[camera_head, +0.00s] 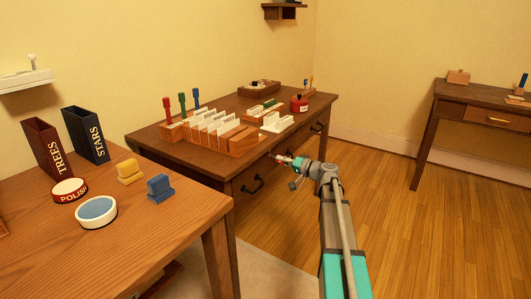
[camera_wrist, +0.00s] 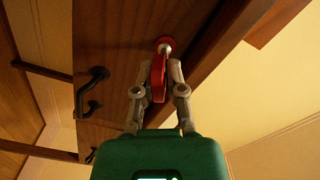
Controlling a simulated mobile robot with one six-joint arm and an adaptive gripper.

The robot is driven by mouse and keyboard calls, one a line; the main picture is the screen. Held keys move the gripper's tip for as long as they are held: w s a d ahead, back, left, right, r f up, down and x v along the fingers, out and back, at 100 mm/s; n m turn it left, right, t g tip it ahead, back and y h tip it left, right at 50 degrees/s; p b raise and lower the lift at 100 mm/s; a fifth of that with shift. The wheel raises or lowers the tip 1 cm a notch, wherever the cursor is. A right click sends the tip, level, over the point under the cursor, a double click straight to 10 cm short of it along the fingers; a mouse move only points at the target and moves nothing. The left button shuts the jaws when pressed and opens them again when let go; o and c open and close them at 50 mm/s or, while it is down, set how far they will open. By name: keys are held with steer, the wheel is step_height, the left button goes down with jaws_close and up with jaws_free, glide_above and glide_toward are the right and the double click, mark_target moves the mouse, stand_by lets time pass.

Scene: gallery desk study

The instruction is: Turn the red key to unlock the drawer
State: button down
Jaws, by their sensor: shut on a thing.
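The red key (camera_wrist: 158,76) sits with its metal shaft at a round lock in the dark wooden drawer front in the wrist view. My gripper (camera_wrist: 158,84) is shut on the red key, one finger on each side of its flat bow. In the head view my gripper (camera_head: 285,160) reaches the front of the middle desk, and the key is too small there to make out clearly. The wrist view also shows dark handles (camera_wrist: 92,92).
On the middle desk (camera_head: 165,148) stand a card rack (camera_head: 215,128), red, green and blue upright tools, and a red pot (camera_head: 299,104). The near table (camera_head: 150,230) holds two binders, a polish tin (camera_head: 69,191) and a bowl (camera_head: 96,211). Open wooden floor (camera_head: 400,230) lies to the right.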

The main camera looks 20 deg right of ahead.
steer(key=shift+w+d+r+p, duration=0.2)
steer(key=shift+d+r+p, duration=0.05)
steer(key=shift+r+p, duration=0.25)
stand_by(0.7)
steer(key=shift+a, duration=0.15)
stand_by(1.0)
steer(key=shift+m, duration=0.3)
steer(key=shift+m, duration=3.5)
steer(key=c, duration=0.7)
jaws_free()
